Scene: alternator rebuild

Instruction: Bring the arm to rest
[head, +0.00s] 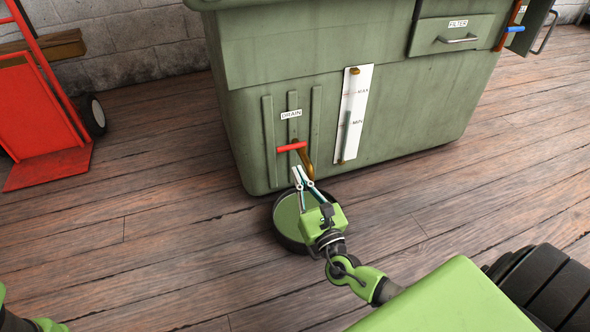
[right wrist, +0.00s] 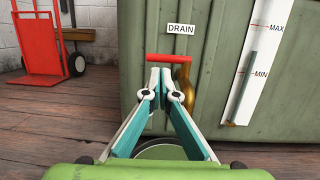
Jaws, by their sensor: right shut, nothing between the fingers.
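My right gripper (head: 298,173) is shut and empty, just in front of the drain valve on the green machine (head: 262,130). The valve has a red handle (head: 291,147) set crosswise and a brass spout (head: 306,162). In the right wrist view the closed fingertips (right wrist: 160,76) sit just below the red handle (right wrist: 168,58); I cannot tell whether they touch it. A round dark-rimmed pan (head: 285,222) lies on the floor under my right gripper, partly hidden by it. My left gripper is not in view; only a bit of green arm shows at the lower left.
A white level gauge (head: 354,112) marked MIN is right of the valve. A filter drawer (head: 452,36) is at the upper right, with a blue-ended handle (head: 515,29) beyond it. A red hand truck (head: 45,110) stands at the left. The wooden floor (head: 150,240) between is clear.

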